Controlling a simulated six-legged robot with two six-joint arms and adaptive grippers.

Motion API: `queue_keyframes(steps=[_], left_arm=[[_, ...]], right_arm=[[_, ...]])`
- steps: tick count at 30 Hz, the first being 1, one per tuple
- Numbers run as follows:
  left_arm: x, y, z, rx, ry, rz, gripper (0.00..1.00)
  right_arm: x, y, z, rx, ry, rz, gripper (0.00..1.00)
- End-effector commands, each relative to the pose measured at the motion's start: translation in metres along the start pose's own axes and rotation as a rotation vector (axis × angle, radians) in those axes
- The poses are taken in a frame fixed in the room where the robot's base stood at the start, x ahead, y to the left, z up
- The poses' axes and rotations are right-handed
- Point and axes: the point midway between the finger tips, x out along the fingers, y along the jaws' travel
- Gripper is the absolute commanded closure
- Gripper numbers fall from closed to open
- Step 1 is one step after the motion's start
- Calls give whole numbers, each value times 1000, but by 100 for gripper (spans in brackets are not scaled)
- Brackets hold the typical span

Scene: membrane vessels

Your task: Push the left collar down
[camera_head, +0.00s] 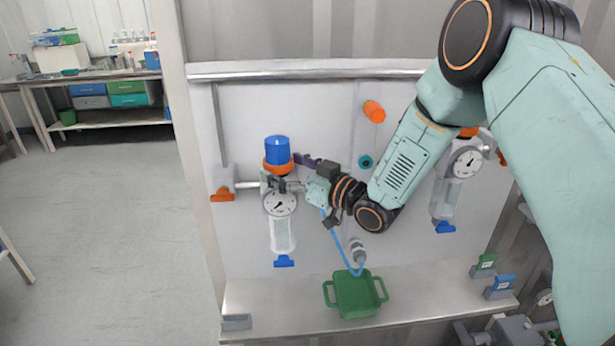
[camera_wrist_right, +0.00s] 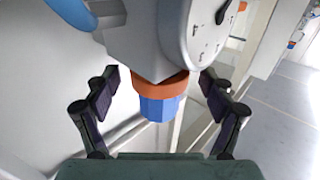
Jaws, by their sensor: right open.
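The left vessel has a gauge (camera_head: 280,203), a clear tube below it and a blue cap (camera_head: 276,150) on top. The orange left collar (camera_head: 278,168) sits just under the cap; the right wrist view shows it upside down (camera_wrist_right: 160,84), above the blue cap (camera_wrist_right: 160,107). My right gripper (camera_head: 287,172) reaches in from the right at collar height. Its two dark fingers (camera_wrist_right: 160,82) are open, one on each side of the collar, with visible gaps. My left gripper is not in view.
A second vessel (camera_head: 446,198) with a gauge hangs at the right, partly behind my right arm. A green tray (camera_head: 355,294) stands on the shelf below, with a blue hose (camera_head: 340,243) above it. Floor is clear at left.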

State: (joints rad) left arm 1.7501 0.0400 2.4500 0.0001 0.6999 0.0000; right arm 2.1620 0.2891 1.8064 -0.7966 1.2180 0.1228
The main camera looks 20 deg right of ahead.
Motion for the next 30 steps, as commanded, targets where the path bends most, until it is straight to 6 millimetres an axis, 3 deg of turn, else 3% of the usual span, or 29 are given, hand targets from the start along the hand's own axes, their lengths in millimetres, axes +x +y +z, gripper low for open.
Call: queue_keyframes(steps=[6, 15, 22, 30], left_arm=[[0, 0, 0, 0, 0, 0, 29], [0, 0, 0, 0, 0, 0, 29], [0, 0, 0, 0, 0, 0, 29], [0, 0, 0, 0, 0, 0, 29]], right_arm=[[-40, 2, -1, 5, 2, 5, 17], [-79, 1, -1, 3, 3, 4, 17], [-94, 0, -1, 1, 2, 1, 17], [-98, 0, 0, -1, 1, 0, 17]])
